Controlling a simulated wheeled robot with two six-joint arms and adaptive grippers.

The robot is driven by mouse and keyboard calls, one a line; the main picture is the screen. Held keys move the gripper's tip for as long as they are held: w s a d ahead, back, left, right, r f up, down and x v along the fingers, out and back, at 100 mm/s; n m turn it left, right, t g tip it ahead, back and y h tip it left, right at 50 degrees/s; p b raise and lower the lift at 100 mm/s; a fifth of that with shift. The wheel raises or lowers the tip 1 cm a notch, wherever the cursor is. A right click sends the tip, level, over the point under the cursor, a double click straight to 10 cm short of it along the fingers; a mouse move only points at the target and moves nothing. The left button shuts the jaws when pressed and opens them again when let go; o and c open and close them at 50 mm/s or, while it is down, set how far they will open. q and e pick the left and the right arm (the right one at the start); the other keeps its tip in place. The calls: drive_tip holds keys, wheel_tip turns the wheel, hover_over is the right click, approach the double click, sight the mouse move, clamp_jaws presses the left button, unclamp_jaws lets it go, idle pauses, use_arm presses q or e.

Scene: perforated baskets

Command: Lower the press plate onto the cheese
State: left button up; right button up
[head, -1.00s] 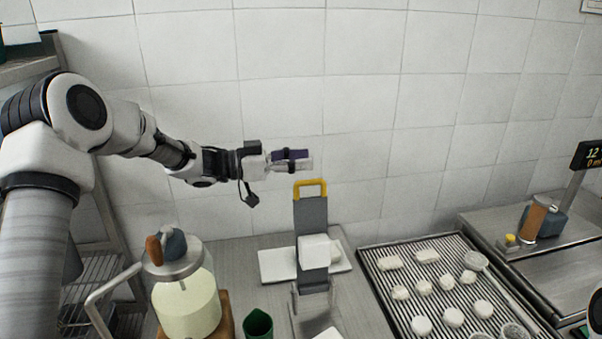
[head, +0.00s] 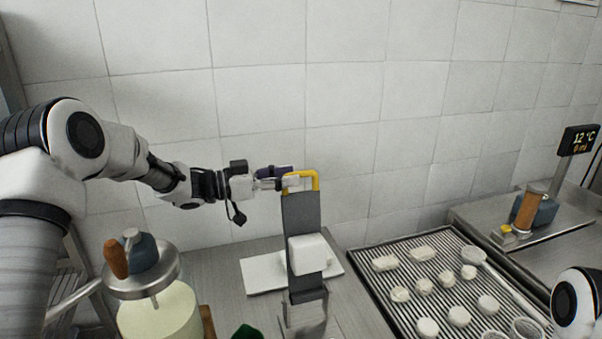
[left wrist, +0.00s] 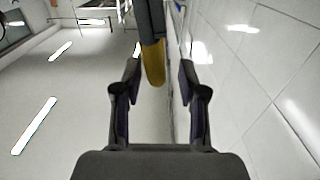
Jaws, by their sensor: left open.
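The press stands in the middle of the head view as an upright grey arm (head: 301,218) with a yellow handle (head: 316,181) at its top. A white block (head: 308,254), perhaps the press plate, is on the arm's lower part. My left gripper (head: 290,180) is open at the handle, its fingers overlapping the handle's left side. In the left wrist view, the yellow handle (left wrist: 154,64) lies between the two spread fingers (left wrist: 160,74), with no clear contact. I cannot make out the cheese under the press. My right gripper is out of view.
A lidded jug (head: 155,310) and a green cup (head: 247,332) are front left. The tiled wall is close behind.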

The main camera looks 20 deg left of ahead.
sight(303, 174)
use_arm(q)
drive_tip(key=x, duration=0.2)
drive_tip(key=p+x, duration=0.1)
drive_tip(key=shift+s+d+r, duration=0.1)
drive_tip(key=shift+d+r, duration=0.1)
drive_tip(key=shift+d, duration=0.3)
drive_tip(key=shift+w+d+f, duration=0.1)
drive_tip(key=shift+w+d, duration=0.15)
drive_tip(key=shift+w, duration=0.05)
drive_tip(key=shift+w+a+f, duration=0.15)
drive_tip(key=shift+a+f, duration=0.05)
drive_tip(key=shift+a, duration=0.1)
drive_tip(key=shift+r, duration=0.15)
clamp_jaws()
